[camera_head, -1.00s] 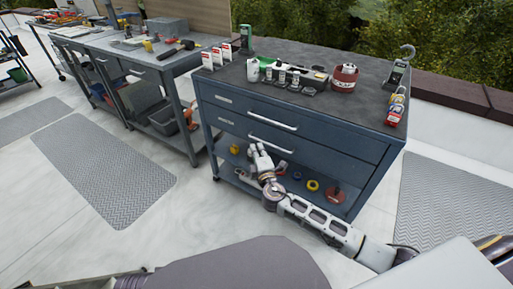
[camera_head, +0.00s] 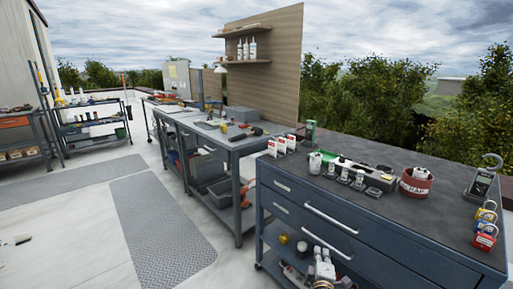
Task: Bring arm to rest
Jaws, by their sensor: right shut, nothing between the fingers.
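My right gripper (camera_head: 322,252) shows at the bottom edge of the head view, white and grey, with its fingers pointing up and together. It is shut and holds nothing. It is in front of the open lower part of the blue drawer cart (camera_head: 345,229), below the drawers. The rest of the right arm is below the picture. My left gripper is not in view.
The cart top carries a red scrap tub (camera_head: 415,187), colored padlocks (camera_head: 485,228) and a clamp meter (camera_head: 481,185). A workbench (camera_head: 237,146) with tools stands left of it. Grey mats (camera_head: 160,232) lie on the open floor at left.

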